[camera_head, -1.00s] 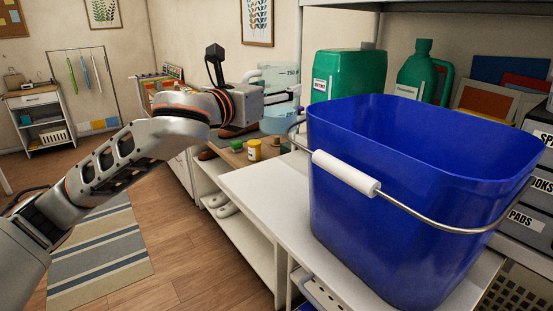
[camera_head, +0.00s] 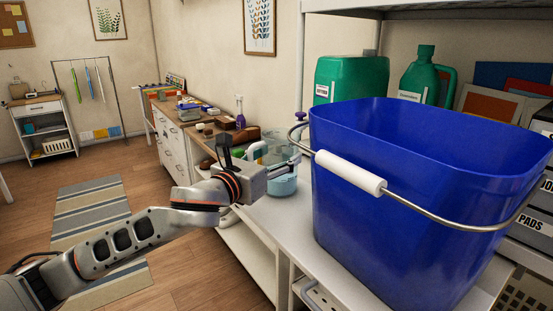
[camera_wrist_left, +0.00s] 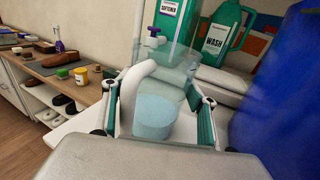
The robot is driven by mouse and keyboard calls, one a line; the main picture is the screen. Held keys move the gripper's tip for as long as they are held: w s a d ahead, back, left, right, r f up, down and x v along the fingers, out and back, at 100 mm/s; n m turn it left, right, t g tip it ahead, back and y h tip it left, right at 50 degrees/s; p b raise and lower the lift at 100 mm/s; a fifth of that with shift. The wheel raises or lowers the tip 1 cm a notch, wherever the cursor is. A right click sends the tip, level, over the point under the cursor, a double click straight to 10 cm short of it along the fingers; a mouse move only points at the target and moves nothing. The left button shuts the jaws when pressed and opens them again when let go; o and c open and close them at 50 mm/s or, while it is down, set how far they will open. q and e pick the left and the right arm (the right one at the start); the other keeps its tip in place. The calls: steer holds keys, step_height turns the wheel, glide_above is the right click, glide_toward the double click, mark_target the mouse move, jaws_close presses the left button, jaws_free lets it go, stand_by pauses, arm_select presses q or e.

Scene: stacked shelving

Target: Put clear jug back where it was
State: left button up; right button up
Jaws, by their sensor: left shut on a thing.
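The clear jug (camera_head: 283,183), with pale blue liquid in its lower part, is just left of the blue bucket, over the white shelf top. My left gripper (camera_head: 284,166) reaches it from the left and is shut on it. In the left wrist view the jug (camera_wrist_left: 155,117) stands upright between the two fingers (camera_wrist_left: 157,108), with its white handle toward the camera. I cannot tell whether its base touches the shelf. My right gripper is not in view.
A large blue bucket (camera_head: 400,220) with a wire handle stands close right of the jug. A clear container with a purple tap (camera_wrist_left: 153,36) and green jugs (camera_wrist_left: 225,35) stand behind. Bare white shelf surface (camera_head: 262,213) shows in front; a wooden bench (camera_wrist_left: 70,62) lies left.

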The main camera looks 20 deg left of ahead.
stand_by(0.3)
arm_select(q)
steer(key=o, duration=1.3)
steer(key=shift+f, duration=0.15)
steer(key=shift+o, duration=0.9)
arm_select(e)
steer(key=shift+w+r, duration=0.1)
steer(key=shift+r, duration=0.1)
arm_select(q)
steer(key=p+v, duration=0.4)
steer(key=v, duration=0.8)
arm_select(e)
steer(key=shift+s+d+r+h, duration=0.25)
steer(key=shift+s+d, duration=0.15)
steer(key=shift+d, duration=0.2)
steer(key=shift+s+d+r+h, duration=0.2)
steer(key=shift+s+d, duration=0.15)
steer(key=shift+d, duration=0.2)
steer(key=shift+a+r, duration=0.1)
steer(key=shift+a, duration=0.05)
